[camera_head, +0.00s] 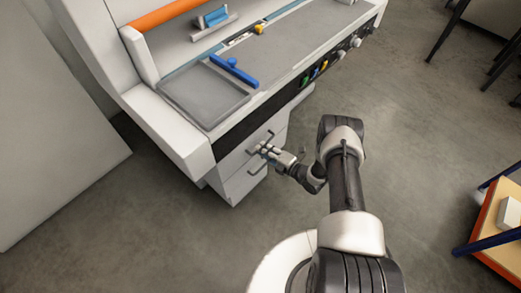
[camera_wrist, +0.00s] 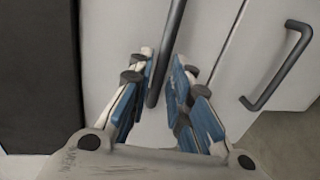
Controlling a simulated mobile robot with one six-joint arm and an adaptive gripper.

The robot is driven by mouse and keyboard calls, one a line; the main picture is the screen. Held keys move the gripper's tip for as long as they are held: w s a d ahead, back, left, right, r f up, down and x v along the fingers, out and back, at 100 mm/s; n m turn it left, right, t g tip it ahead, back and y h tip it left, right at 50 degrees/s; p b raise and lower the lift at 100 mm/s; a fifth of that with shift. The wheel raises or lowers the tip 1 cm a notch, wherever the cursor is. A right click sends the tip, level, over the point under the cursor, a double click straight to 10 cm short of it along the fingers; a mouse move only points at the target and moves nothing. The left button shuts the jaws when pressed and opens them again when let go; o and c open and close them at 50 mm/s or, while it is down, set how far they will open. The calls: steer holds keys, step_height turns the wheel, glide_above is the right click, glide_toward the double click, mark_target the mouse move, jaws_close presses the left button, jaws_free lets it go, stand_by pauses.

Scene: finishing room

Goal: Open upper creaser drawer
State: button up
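The creaser (camera_head: 185,150) is a large white machine with a two-drawer unit under its front. The upper drawer (camera_head: 250,147) has a dark bar handle (camera_wrist: 172,45) and looks flush with the front. The lower drawer (camera_head: 240,185) below it also looks shut; its handle (camera_wrist: 283,70) shows at the right of the wrist view. In the head view my gripper (camera_head: 265,149) is at the drawer front and partly hides the handles.
A grey tray area (camera_head: 205,92) with a blue bar (camera_head: 234,72) lies on the creaser top. Coloured buttons and knobs (camera_head: 338,56) line its front. The grey floor (camera_head: 420,120) between is clear.

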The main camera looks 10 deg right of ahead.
steer(key=shift+x, duration=1.2)
steer(key=shift+c, duration=0.5)
jaws_close()
